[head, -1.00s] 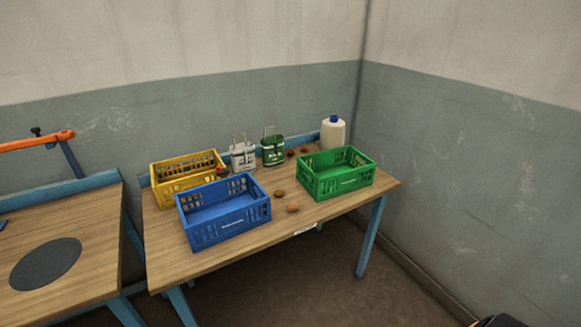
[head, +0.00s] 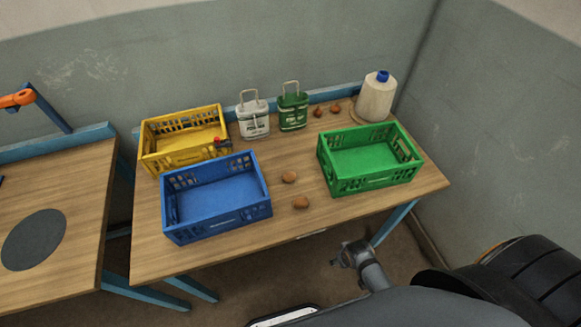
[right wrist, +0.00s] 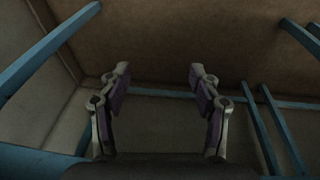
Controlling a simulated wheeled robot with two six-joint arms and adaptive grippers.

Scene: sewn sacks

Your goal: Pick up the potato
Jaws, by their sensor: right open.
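My right gripper (head: 345,258) is low in front of the table's front edge, apart from the potatoes. In the right wrist view its fingers (right wrist: 158,80) are spread and empty, with the table's blue legs and underside around them. My left gripper is not in view.
A blue crate (head: 217,222), a yellow crate (head: 150,160) and a green crate (head: 372,184) stand on the table. A white sack (head: 253,120), a green sack (head: 293,112) and a thread cone (head: 376,98) stand behind. Another table (head: 75,190) with a dark disc is left.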

